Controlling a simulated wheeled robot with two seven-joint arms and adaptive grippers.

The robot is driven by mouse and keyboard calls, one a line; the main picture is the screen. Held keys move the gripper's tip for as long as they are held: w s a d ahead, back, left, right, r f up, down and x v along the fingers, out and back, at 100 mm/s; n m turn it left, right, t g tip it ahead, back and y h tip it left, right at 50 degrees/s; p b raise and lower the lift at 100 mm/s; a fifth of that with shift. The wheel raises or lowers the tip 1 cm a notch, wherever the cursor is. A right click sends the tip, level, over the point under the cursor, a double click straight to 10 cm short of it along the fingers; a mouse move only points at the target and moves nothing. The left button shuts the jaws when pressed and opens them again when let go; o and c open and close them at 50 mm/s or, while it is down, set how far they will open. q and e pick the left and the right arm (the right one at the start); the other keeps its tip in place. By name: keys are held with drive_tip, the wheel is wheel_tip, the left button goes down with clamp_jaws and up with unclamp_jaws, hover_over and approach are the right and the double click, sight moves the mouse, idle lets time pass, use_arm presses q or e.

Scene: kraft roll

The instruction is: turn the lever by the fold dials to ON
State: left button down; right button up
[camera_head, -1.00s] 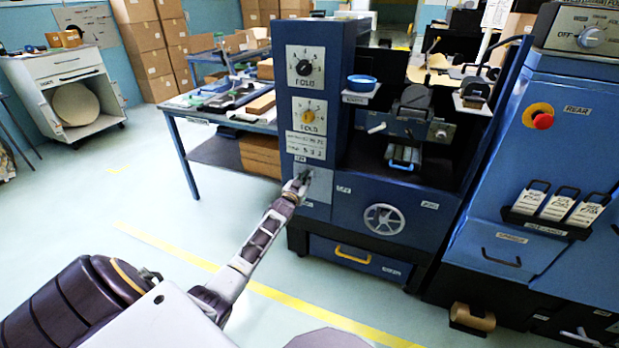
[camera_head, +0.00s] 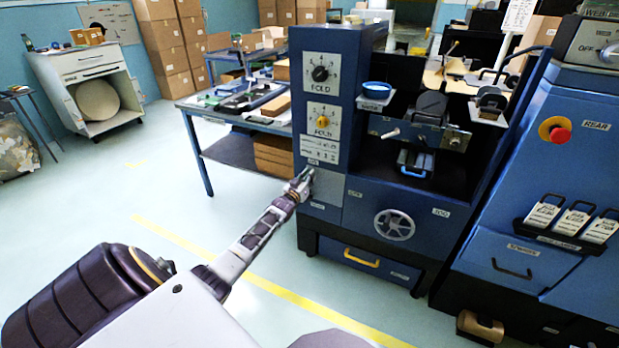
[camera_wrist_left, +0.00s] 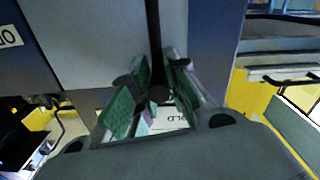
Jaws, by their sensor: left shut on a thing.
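The lever is a black bar (camera_wrist_left: 154,40) in the left wrist view, running down from the top edge to between the green finger pads. My left gripper (camera_wrist_left: 157,98) is closed on its end. In the head view my left gripper (camera_head: 304,182) is at the pale lever plate (camera_head: 327,188), low on the blue machine column, and hides most of the lever. Above it are the fold dials: a black one (camera_head: 320,74) and a yellow one (camera_head: 323,121). The plate's small labels are too small to read. My right gripper is out of view.
A drawer with a yellow handle (camera_head: 361,257) and a spoked handwheel (camera_head: 394,224) lie right of and below the plate. A blue workbench (camera_head: 215,113) with tools stands behind on the left. The floor in front is clear, with a yellow line (camera_head: 265,285).

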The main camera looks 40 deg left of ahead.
use_arm(q)
drive_tip(key=shift+s+f, duration=0.1)
drive_tip(key=shift+f, duration=0.3)
drive_tip(key=c, duration=1.4)
unclamp_jaws()
drive_tip(key=shift+o, duration=0.2)
drive_tip(key=shift+r, duration=0.1)
drive_tip(key=shift+r, duration=0.1)
drive_tip(key=v, duration=1.2)
